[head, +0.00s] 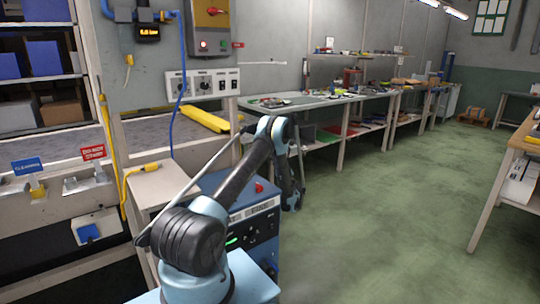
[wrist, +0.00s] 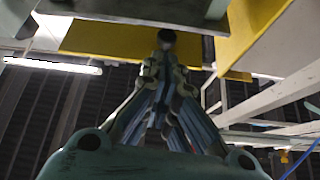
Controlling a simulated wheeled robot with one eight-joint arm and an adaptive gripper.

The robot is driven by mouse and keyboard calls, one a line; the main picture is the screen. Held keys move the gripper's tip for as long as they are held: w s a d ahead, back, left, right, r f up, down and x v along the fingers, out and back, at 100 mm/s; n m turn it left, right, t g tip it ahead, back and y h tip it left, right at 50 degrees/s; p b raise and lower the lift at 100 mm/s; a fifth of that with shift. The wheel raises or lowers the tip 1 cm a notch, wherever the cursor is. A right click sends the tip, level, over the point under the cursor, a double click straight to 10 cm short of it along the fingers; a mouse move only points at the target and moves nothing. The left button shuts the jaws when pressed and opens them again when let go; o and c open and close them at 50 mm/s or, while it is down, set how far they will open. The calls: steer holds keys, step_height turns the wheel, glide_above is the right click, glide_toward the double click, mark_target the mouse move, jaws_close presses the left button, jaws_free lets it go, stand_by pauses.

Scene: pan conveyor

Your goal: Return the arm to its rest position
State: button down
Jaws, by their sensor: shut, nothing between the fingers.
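My arm (head: 230,180) rises from its light blue base in the head view, bends at a raised elbow, and folds down on the right beside a blue cabinet. In the wrist view my gripper (wrist: 166,40) has its fingers drawn together at the tips, with nothing between them. The wrist camera faces upward, past the fingers, towards the ceiling. In the head view the fingers are small and partly lost among the arm links, so their exact pose is hard to tell.
A blue cabinet (head: 250,222) stands close behind my arm. A conveyor (head: 150,130) with a yellow part (head: 205,118) lies behind it. A workbench (head: 285,103) runs along the wall. The green floor (head: 390,220) to the right is clear. Yellow panels (wrist: 120,38) hang overhead.

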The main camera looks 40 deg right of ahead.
steer(key=v, duration=0.7)
steer(key=shift+s+f, duration=0.2)
steer(key=shift+f, duration=0.05)
